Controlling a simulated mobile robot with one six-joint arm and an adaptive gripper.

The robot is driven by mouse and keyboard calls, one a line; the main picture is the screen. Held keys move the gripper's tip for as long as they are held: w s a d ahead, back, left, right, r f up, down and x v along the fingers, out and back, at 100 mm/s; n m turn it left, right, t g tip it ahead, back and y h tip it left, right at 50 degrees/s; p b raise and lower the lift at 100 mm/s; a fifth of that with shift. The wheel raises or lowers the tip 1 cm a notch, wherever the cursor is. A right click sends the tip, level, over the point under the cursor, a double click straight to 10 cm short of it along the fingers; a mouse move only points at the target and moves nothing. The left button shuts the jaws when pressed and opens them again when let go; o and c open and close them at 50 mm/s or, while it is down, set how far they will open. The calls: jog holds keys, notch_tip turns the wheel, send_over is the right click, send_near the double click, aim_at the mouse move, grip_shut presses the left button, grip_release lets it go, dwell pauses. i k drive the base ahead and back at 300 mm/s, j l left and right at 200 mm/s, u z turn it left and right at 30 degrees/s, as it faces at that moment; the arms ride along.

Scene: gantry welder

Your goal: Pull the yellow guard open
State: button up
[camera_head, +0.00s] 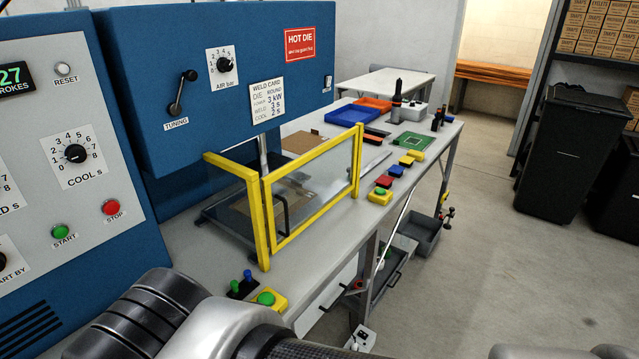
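The yellow guard (356,160) is an upright yellow frame with a clear panel, standing along the front of the welder's die area on the bench. Its left end meets a yellow corner post (257,222), with another yellow bar running back towards the blue welder. A black handle (283,203) shows near the left end of the panel. The die area with a brown piece is seen through the panel. Dark and grey links of my arm cross the bottom edge of the picture. My gripper is not visible, and nothing of mine is seen touching the guard.
The blue welder (200,100) overhangs the guard from behind. A green button on a yellow box (267,299) and two small levers (243,285) stand at the bench's front edge. Blue and orange trays (349,114) lie further along.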

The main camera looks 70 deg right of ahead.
aim_at(274, 246)
jog(key=z, duration=2.05)
jog(key=i+l+z, duration=0.1)
jog(key=z, duration=0.25)
jog(key=i+z, duration=0.4)
jog(key=k, duration=0.05)
